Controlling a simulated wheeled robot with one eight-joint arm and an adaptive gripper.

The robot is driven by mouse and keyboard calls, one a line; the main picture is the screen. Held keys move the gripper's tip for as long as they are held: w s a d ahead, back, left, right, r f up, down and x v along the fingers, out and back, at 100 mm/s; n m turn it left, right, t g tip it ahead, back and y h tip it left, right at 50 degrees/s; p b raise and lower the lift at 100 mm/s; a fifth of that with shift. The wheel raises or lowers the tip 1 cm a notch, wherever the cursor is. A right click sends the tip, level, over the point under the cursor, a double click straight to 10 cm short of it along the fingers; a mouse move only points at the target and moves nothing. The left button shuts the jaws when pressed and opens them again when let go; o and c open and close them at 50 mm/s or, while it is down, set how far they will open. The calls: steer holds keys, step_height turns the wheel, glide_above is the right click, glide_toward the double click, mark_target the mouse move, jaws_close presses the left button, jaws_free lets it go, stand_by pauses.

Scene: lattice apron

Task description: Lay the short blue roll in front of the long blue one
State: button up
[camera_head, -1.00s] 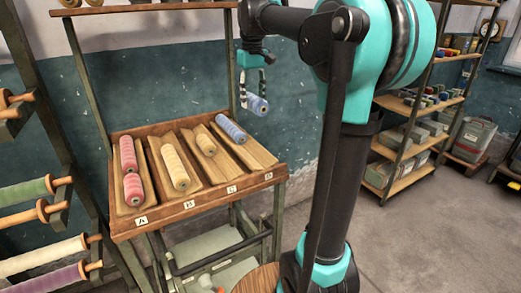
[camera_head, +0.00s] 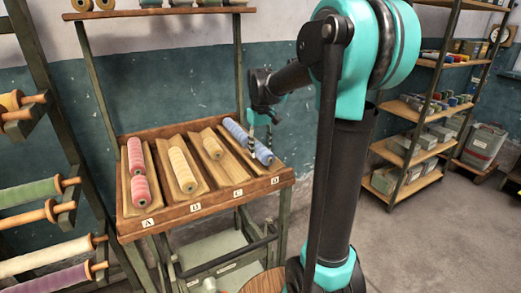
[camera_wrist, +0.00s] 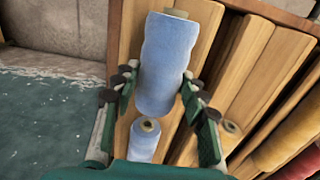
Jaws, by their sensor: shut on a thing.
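The short blue roll (camera_head: 264,156) is between the fingers of my gripper (camera_head: 263,142), at the front part of trough D. In the wrist view the short roll (camera_wrist: 167,65) shows large, lengthwise along the trough, between both fingers of my gripper (camera_wrist: 160,95). The long blue roll (camera_head: 235,132) lies behind it in trough D. Its end (camera_wrist: 143,142) shows below the short roll in the wrist view. The two rolls look lined up. I cannot tell whether they touch or whether the short roll rests on the trough floor.
The wooden rack (camera_head: 205,203) has troughs labelled A to D. Two red rolls (camera_head: 137,170) lie in A, a long cream roll (camera_head: 182,170) in B and a short yellowish roll (camera_head: 212,145) at the back of C. A spool frame (camera_head: 50,200) stands left, shelves (camera_head: 410,150) right.

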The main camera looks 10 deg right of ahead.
mark_target(261, 146)
steer(key=shift+f, duration=0.3)
steer(key=shift+f, duration=0.45)
steer(key=o, duration=1.2)
steer(key=shift+r, duration=0.1)
step_height(261, 146, up, 13)
steer(key=shift+f, duration=0.15)
